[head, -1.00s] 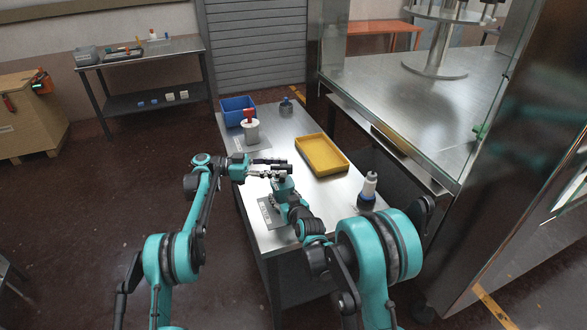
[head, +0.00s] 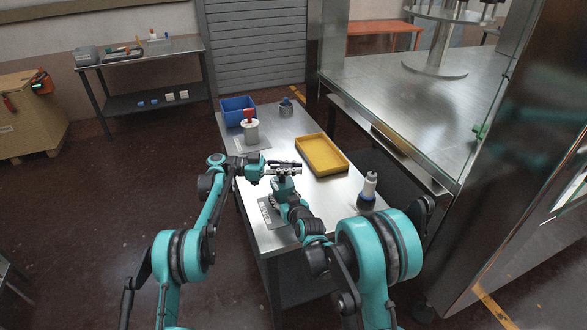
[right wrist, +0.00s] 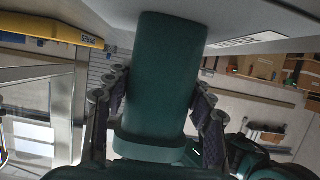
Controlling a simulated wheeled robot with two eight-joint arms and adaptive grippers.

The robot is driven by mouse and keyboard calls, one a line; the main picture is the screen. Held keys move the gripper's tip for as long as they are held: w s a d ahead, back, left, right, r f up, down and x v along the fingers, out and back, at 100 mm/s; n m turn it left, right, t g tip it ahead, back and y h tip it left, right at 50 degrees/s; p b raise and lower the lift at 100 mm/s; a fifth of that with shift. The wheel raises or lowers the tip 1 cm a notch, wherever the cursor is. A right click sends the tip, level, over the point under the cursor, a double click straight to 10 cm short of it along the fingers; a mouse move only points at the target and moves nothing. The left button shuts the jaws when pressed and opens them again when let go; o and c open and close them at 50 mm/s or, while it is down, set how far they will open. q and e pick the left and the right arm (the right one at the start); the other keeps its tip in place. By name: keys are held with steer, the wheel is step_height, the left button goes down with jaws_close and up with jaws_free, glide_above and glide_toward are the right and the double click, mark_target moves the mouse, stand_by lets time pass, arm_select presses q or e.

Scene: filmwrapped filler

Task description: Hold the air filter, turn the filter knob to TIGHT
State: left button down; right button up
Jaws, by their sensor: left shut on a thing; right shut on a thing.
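A dark teal upright body, seemingly the air filter (head: 284,184), stands at the near end of the steel table. In the right wrist view this air filter (right wrist: 165,70) fills the middle, with a collar around it. My right gripper (right wrist: 158,105) is shut on it, one finger on each side. In the head view my left gripper (head: 288,167) is shut at the filter's top, coming in from the left. Its fingers hide the knob, so the knob's position and any TIGHT mark cannot be read.
A glass-walled cabinet stands at the right.

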arm_select(q)
steer(key=shift+m+g, duration=0.3)
steer(key=shift+g, duration=0.2)
steer(key=shift+s+m+g, duration=0.25)
steer(key=shift+m+g, duration=0.15)
steer(key=shift+g, duration=0.2)
steer(key=c, duration=1.4)
jaws_free()
step_height(320, 180, up, 10)
